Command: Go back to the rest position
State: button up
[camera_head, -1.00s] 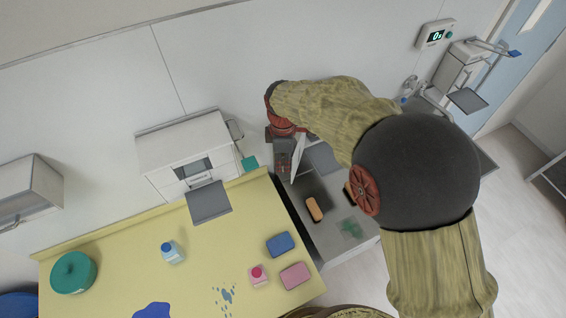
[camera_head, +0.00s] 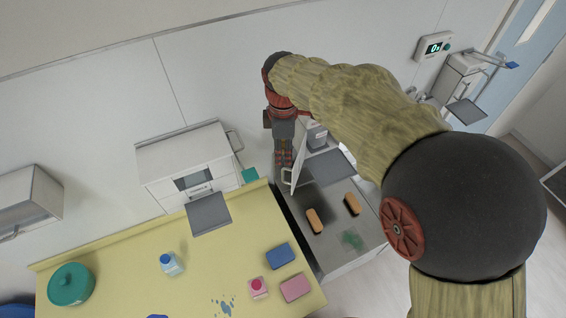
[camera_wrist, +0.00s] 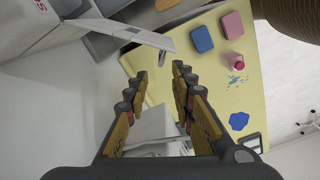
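My gripper (camera_head: 284,158) hangs near the wall, above the gap between the yellow counter and the grey metal counter. In the wrist view my gripper (camera_wrist: 160,85) has its fingers spread apart, with nothing between them. A white door panel with a handle (camera_head: 298,172) stands swung out just right of the fingers; whether they touch it I cannot tell. The door also shows beyond the fingertips in the wrist view (camera_wrist: 130,34). My arm hides part of the dispenser behind it.
The yellow counter (camera_head: 110,270) holds a blue sponge (camera_head: 280,255), pink sponge (camera_head: 295,288), pink-capped bottle (camera_head: 258,288), blue-capped bottle (camera_head: 171,264) and green pot (camera_head: 71,284). The metal counter (camera_head: 328,252) holds two orange-brown sponges (camera_head: 314,221) and a green stain. A white wall dispenser (camera_head: 185,160) is left of the gripper.

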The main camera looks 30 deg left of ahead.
jog(key=shift+r, duration=0.7)
jog(key=shift+d, duration=0.15)
jog(key=d+m+t+y+b, duration=0.15)
jog(key=d+m+b, duration=0.9)
jog(key=d, duration=1.15)
jog(key=s+d+f+m+t+b, duration=0.1)
jog(key=s+d+f+m+b, duration=0.2)
jog(key=d, duration=0.3)
jog(key=s+d+f+m+t+h+b, duration=0.1)
jog(key=s+d+f+m+b, duration=0.3)
jog(key=s+d+m+b, duration=0.1)
jog(key=s+d+f+m+t+b, duration=0.2)
jog(key=s+d+f+m+b, duration=0.2)
jog(key=d, duration=0.5)
jog(key=shift+s+d+f+m, duration=0.15)
jog(key=shift+s+m, duration=0.4)
jog(key=shift+s, duration=0.7)
